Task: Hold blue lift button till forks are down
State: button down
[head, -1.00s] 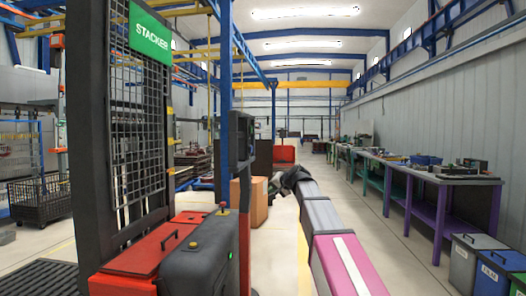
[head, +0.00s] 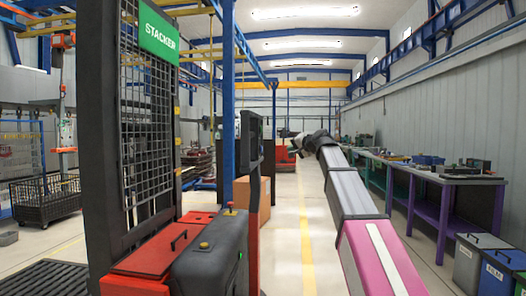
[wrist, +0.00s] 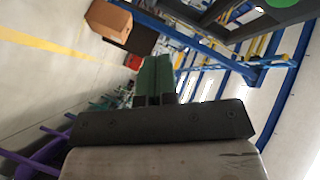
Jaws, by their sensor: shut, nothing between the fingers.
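The stacker, with a green sign (head: 158,34), a dark mesh mast and a red and grey body (head: 212,262), stands at left in the head view. Its dark control panel (head: 250,140) is seen nearly edge-on, and I cannot make out a blue button on it. The forks cannot be made out. My gripper, with green fingers (wrist: 153,80), is shut and empty in the wrist view, pointing along the hall. In the head view my arm reaches forward to the right of the panel, apart from it in the picture; its fingertips are too small to tell there.
A cardboard box (head: 265,190) stands behind the panel and also shows in the wrist view (wrist: 108,20). Purple-legged benches (head: 445,180) and bins (head: 500,270) line the right wall. The aisle floor (head: 290,240) between is clear. A wire cart (head: 45,195) stands at far left.

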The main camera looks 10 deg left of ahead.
jog(key=shift+a, duration=0.15)
jog(key=a, duration=0.8)
jog(key=shift+w+a, duration=0.15)
jog(key=shift+a, duration=0.15)
jog(key=shift+a, duration=0.1)
dwell(1.7)
jog(key=shift+a, duration=0.3)
jog(key=shift+a, duration=0.45)
dwell(2.0)
jog(key=shift+d, duration=0.85)
jog(key=shift+d, duration=2.5)
